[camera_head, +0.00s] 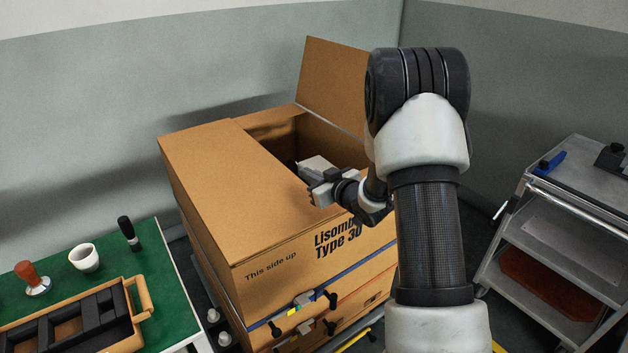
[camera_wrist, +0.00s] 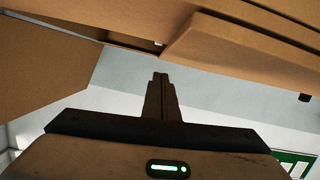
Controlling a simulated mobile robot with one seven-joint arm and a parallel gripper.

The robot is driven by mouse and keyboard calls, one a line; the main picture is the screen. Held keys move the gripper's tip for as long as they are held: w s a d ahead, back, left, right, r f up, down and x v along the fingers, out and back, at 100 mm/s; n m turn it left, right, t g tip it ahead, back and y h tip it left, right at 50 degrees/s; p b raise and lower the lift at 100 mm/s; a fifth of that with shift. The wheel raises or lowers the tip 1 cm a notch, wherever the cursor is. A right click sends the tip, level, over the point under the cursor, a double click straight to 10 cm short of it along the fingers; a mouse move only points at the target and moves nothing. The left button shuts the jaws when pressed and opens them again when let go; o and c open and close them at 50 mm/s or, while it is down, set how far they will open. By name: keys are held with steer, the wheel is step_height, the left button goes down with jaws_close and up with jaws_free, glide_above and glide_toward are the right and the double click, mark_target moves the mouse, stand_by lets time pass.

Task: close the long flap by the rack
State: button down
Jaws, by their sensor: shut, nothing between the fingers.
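The cardboard box (camera_head: 215,190) stands in the middle of the head view. Its long flap on the right side (camera_head: 330,80), toward the rack (camera_head: 570,210), stands up; my arm hides its right part. The left long flap (camera_head: 215,165) lies flat over the top, leaving a dark opening on the right. My gripper (camera_head: 308,172) is at this opening, left of the standing flap and apart from it. In the wrist view my gripper (camera_wrist: 160,78) is shut and empty, with cardboard (camera_wrist: 230,50) beyond its fingertips.
A green table (camera_head: 170,285) at the left holds a white cup (camera_head: 84,258), a tamper (camera_head: 32,278), a black-handled tool (camera_head: 129,234) and a wooden tray (camera_head: 145,298). The rack carries a blue item (camera_head: 549,163) and a reddish tray (camera_head: 545,282). Walls stand behind the box.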

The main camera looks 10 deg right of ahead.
step_height(320, 180, up, 2)
steer(key=shift+r, duration=0.1)
steer(key=v, duration=0.9)
steer(key=shift+s+d+f+p, duration=0.2)
steer(key=shift+d+f+p, duration=0.1)
steer(key=shift+f+p, duration=0.05)
steer(key=shift+s+d+r, duration=0.1)
steer(key=shift+r, duration=0.1)
steer(key=s+d+r+m+g+h, duration=0.35)
steer(key=s+r+h, duration=0.35)
steer(key=s+r, duration=0.4)
steer(key=s+a+r+m+g+y, duration=0.15)
steer(key=s+a, duration=0.25)
steer(key=s, duration=0.7)
steer(key=s+a+r+g, duration=0.1)
steer(key=s+a+g, duration=0.3)
steer(key=s, duration=0.7)
step_height(320, 180, up, 15)
steer(key=p, duration=1.5)
steer(key=shift+w+a+r+p, duration=0.2)
steer(key=shift+w+a+p, duration=0.15)
steer(key=shift+p, duration=0.05)
